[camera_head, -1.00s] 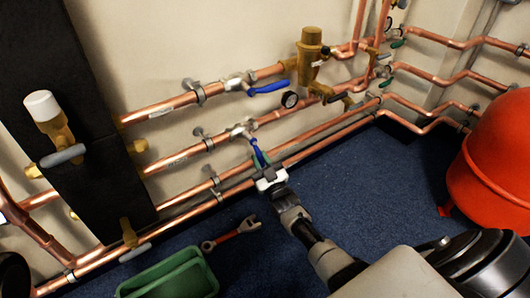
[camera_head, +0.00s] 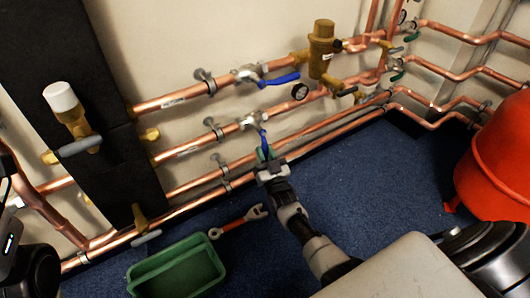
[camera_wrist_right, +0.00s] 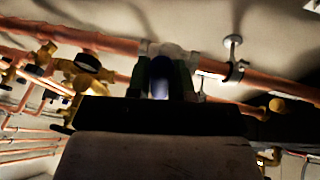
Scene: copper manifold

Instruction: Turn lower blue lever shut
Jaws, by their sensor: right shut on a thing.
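The lower blue lever (camera_head: 264,139) hangs down from its silver valve (camera_head: 251,121) on the middle copper pipe, pointing across the pipe's run. My right gripper (camera_head: 266,154) is shut on the lever's lower end. In the right wrist view the dark blue lever (camera_wrist_right: 160,72) stands between the two green fingers, under the valve body (camera_wrist_right: 170,50). The upper blue lever (camera_head: 279,80) lies roughly along the upper pipe, pointing right, and nothing touches it. My left gripper is not in view; only dark parts of my body show at the left edge.
The lowest copper pipes (camera_head: 310,144) run close behind my right gripper. A green bin (camera_head: 178,268) and a red-handled wrench (camera_head: 238,221) lie on the blue floor. A red tank (camera_head: 495,160) stands at the right. A pressure gauge (camera_head: 300,91) and brass fitting (camera_head: 321,48) are to the upper right.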

